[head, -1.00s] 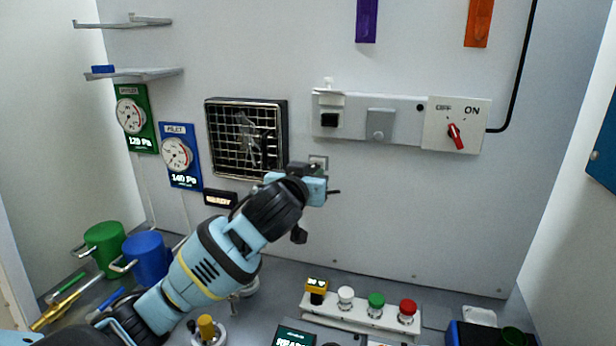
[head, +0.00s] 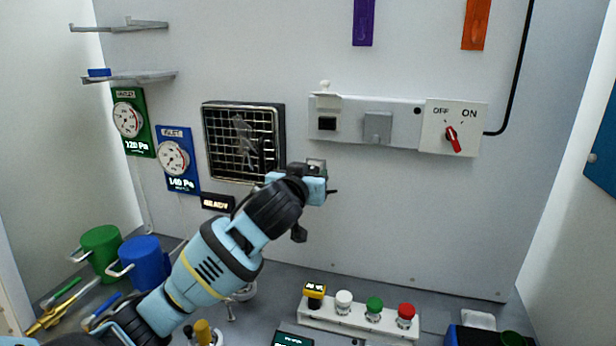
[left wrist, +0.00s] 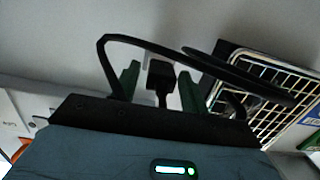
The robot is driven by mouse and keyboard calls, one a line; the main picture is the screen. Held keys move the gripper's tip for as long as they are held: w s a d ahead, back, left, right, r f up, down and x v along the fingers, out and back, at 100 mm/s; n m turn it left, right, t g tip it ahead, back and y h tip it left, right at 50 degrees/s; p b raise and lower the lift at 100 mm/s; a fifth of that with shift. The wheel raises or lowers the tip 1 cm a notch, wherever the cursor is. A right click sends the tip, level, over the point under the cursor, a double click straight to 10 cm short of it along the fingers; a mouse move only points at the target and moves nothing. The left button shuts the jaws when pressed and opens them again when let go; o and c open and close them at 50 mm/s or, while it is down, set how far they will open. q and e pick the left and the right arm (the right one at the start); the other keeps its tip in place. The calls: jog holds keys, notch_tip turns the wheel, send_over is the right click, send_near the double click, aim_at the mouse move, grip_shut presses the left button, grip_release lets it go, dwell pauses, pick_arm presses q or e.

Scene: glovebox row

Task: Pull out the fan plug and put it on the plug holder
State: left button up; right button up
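My left gripper (head: 312,172) is at the back wall, just right of and below the fan (head: 243,142), in front of a small pale wall plate (head: 317,163) that it partly hides. In the left wrist view the green fingers (left wrist: 160,88) are apart. A black plug (left wrist: 160,74) with a black cable stands between them, with gaps showing on both sides. Whether the plug sits in a socket is hidden in the head view. A grey box (head: 378,127) on the wall strip may be the plug holder; I cannot tell. My right gripper is not in view.
A wall strip (head: 405,107) carries a black opening and a red OFF/ON knob (head: 452,138). Green (head: 101,248) and blue (head: 146,262) mugs stand at the lower left. A button bar (head: 357,322) is at the lower right. The wall below the strip is clear.

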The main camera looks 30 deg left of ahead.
pick_arm(q)
jog(key=shift+o, duration=0.5)
jog(key=shift+s+d, duration=0.1)
jog(key=shift+s, duration=0.1)
jog(key=f+v, duration=0.1)
jog(key=v, duration=0.6)
jog(key=shift+s+r, duration=0.2)
jog(key=shift+r, duration=0.35)
